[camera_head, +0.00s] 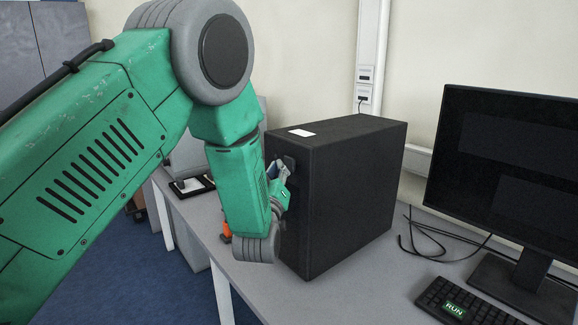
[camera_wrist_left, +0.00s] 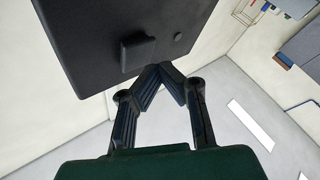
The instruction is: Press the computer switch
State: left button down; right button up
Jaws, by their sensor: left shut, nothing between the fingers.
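The black computer tower (camera_head: 345,195) stands upright on the grey table, and its front panel faces left. In the left wrist view the tower (camera_wrist_left: 95,30) hangs at the top, with a raised dark block (camera_wrist_left: 138,53) and a small round spot (camera_wrist_left: 178,37) on its face. I cannot tell for sure which of these is the switch. My left gripper (camera_head: 276,171) is close to the upper front of the tower. In the left wrist view its fingertips (camera_wrist_left: 160,74) meet, empty, just beside the raised block; contact is unclear. My right gripper is out of view.
A monitor (camera_head: 505,170) and a keyboard (camera_head: 480,305) with a green RUN label stand at the right. A white label (camera_head: 302,133) is on the tower's top. My arm hides part of the table's left side.

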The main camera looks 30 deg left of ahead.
pick_arm(q)
jog(key=shift+s+a, duration=0.35)
jog(key=shift+s, duration=0.45)
jog(key=shift+s+a, duration=0.3)
jog(key=shift+s, duration=0.45)
jog(key=shift+s+a, duration=0.35)
jog(key=shift+s, duration=0.45)
